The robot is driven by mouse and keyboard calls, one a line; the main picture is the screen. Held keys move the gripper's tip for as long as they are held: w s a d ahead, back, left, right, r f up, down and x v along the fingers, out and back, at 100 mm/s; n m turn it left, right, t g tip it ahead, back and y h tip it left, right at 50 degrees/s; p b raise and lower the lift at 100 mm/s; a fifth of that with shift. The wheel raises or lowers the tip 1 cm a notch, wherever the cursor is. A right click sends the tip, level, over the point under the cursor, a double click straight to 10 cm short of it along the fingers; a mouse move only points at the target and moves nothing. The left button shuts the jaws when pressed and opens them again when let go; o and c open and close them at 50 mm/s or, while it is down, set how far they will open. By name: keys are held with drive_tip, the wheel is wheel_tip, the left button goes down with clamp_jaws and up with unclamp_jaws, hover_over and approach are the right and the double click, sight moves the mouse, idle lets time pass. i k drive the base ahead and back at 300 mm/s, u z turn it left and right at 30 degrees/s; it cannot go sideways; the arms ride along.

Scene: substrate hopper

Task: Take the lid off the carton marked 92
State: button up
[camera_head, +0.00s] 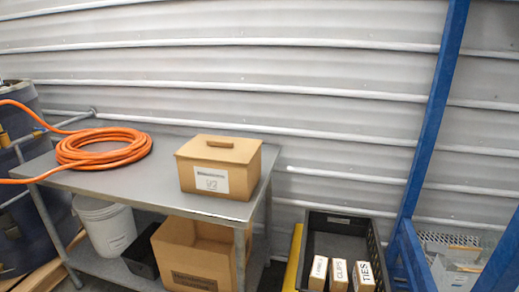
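A brown cardboard carton (219,179) stands upright at the right end of a grey metal table. Its flat lid (218,149) is on top, with a darker brown raised handle strip (220,144) in the middle. A white label (211,180) on the carton's front carries a number that is too blurred to read surely. A second brown carton (195,272) is on the shelf under the table. It looks open at the top, and its dark front marking is not legible. My gripper is not in view.
An orange hose coil (104,148) lies on the table's left part (70,182). A white bucket (104,226) and a black bin (143,252) are below. A black crate (340,228) with small labelled boxes stands right of the table, near a blue post (430,110).

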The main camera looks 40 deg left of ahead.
sight(219, 148)
drive_tip(key=z, duration=2.55)
drive_tip(key=k, duration=3)
drive_tip(key=u, duration=2.55)
drive_tip(key=i, duration=0.5)
drive_tip(key=u, duration=0.05)
